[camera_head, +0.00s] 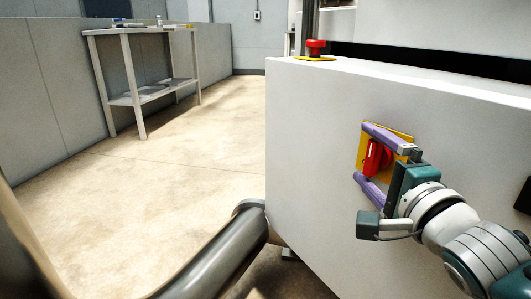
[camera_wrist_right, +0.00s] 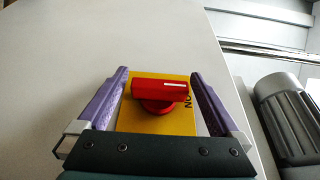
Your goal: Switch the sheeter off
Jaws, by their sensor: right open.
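The sheeter (camera_head: 315,110) is a large white machine body on the right of the head view. On its side is a red rotary switch (camera_head: 374,157) on a yellow plate (camera_head: 404,134). In the right wrist view the red knob (camera_wrist_right: 158,92) has a white line pointing toward the "ON" lettering on the yellow plate (camera_wrist_right: 170,124). My right gripper (camera_head: 366,150) is open, with its purple fingers on either side of the knob. Gaps show between the knob and both fingers in the wrist view. My left gripper is not in view.
A red emergency button (camera_head: 316,46) on a yellow base sits on the sheeter's top edge. A steel table (camera_head: 140,32) with a lower shelf stands at the far left by a grey wall. The floor (camera_head: 190,140) between is clear.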

